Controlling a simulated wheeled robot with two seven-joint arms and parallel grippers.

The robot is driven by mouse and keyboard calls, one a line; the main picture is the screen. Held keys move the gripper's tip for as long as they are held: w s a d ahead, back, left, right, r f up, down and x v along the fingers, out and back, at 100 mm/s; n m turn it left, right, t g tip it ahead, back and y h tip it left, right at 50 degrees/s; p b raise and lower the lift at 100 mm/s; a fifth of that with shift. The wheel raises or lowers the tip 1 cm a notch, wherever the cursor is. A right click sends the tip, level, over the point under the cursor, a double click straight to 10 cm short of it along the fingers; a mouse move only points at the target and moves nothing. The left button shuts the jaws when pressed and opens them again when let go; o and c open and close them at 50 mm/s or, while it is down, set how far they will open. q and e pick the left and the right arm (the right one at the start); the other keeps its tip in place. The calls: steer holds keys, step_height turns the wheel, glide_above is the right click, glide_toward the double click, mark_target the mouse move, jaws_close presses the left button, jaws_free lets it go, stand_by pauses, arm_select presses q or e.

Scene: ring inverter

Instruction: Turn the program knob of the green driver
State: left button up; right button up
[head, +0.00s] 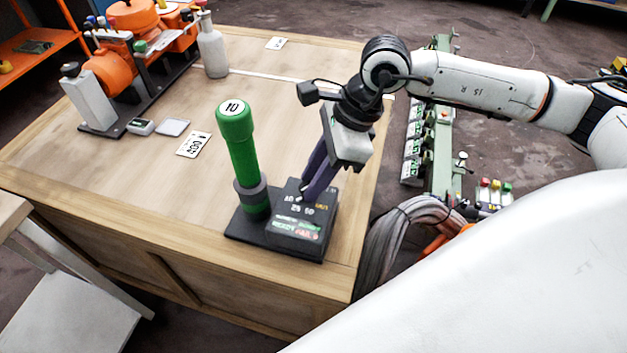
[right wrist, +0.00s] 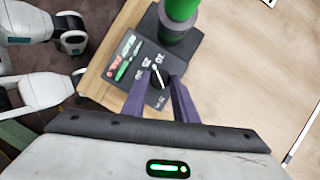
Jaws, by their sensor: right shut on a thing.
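The green driver (head: 240,150) stands upright on a black base, with a green handle marked 10 on top and a dark collar lower down. In the right wrist view its green body (right wrist: 180,10) is cut off at the top edge. Beside it on the base is a black control panel (head: 297,233) with printed numbers and red and green text. The program knob (right wrist: 158,76), with a pale pointer, is on this panel. My right gripper (head: 307,193) reaches down from above with its purple fingers shut on the knob, which they largely hide in the head view. My left gripper is not in view.
The wooden table (head: 290,75) has a number card (head: 194,144) behind the driver. An orange machine (head: 110,72) and a grey bottle (head: 212,48) stand at the back left. Cables (head: 405,232) hang past the table's right edge.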

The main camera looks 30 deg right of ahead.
steer(key=shift+s+f+m+t+b, duration=0.15)
steer(key=shift+m+t+b, duration=0.15)
steer(key=shift+m+b, duration=0.4)
steer(key=shift+a+m+t+h+b, duration=0.1)
steer(key=shift+m+t+h+b, duration=0.3)
steer(key=shift+m, duration=0.6)
steer(key=shift+m+b, duration=0.4)
steer(key=shift+m, duration=0.1)
steer(key=shift+h, duration=0.3)
steer(key=o, duration=1.1)
steer(key=shift+c, duration=0.2)
steer(key=v, duration=1)
steer(key=shift+r+p, duration=0.3)
steer(key=shift+p, duration=0.1)
